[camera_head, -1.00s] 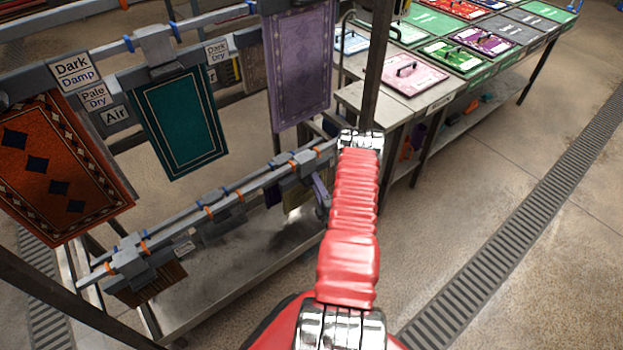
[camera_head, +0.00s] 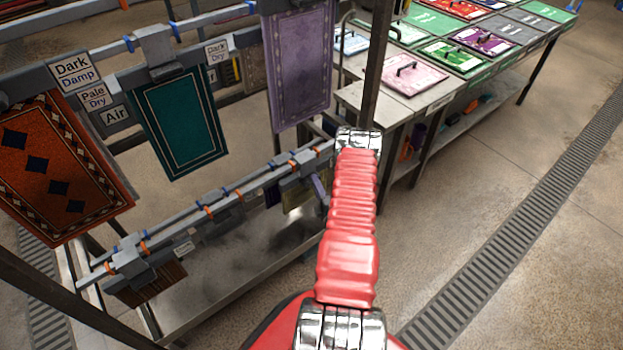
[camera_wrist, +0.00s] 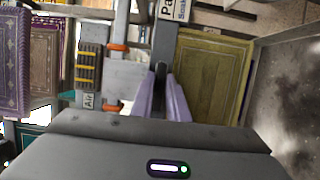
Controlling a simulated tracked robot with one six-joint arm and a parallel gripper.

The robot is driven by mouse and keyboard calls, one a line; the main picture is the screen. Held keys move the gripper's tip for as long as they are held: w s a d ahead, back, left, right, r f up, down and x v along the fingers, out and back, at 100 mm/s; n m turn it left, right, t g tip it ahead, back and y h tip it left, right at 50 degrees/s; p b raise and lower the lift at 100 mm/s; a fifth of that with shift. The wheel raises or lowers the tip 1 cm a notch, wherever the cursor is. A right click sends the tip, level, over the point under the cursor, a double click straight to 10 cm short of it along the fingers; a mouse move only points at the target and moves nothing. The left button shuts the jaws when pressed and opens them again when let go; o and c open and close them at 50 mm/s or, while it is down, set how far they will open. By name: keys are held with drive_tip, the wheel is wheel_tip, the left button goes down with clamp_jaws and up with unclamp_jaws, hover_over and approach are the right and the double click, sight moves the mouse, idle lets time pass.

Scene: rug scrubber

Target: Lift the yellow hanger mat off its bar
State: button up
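The yellow mat (camera_wrist: 212,80) hangs in the wrist view, right of my fingers, with a patterned border. In the head view only a small part of the yellow mat (camera_head: 297,201) shows under the lower bar, behind my arm. My gripper (camera_wrist: 161,80) has two pale purple fingers standing a little apart. A dark upright tab (camera_wrist: 160,74) of the hanger shows between their tips. I cannot tell whether the fingers touch it. In the head view my gripper (camera_head: 319,185) is mostly hidden by my red arm.
The grey lower bar (camera_head: 230,198) carries orange and blue rings. A teal mat (camera_head: 180,122), a purple mat (camera_head: 297,70) and an orange mat (camera_head: 55,170) hang above it. A table (camera_head: 400,105) with coloured boards stands behind. Open floor lies to the right.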

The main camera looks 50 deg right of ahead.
drive_tip(key=shift+f, duration=0.1)
clamp_jaws()
idle(0.4)
wheel_tip(320, 180, up, 4)
drive_tip(key=shift+f, duration=0.1)
drive_tip(key=v, duration=1.8)
drive_tip(key=shift+f, duration=0.1)
drive_tip(key=shift+w, duration=0.15)
